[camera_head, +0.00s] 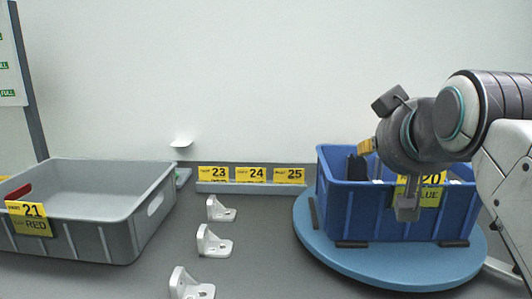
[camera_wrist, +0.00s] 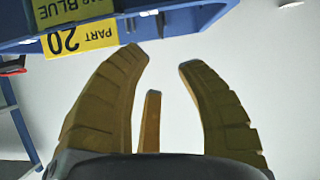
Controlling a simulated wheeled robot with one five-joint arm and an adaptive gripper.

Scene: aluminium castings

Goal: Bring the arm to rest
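My gripper (camera_head: 406,209) hangs from my arm at the right of the head view, in front of the blue bin (camera_head: 350,206). In the wrist view my gripper (camera_wrist: 162,60) shows curved yellow-brown fingers spread apart, with nothing between them. The blue bin also shows at the top of the wrist view (camera_wrist: 180,20), with its yellow "PART 20 BLUE" label (camera_wrist: 82,37) upside down. In the head view the gripper covers part of that label.
The blue bin stands on a round blue turntable (camera_head: 385,272). A grey bin (camera_head: 95,247) labelled 21 RED stands at left. Several white brackets (camera_head: 214,243) stand in a row between the bins. A rail (camera_head: 250,188) with labels 23, 24 and 25 lies along the back wall.

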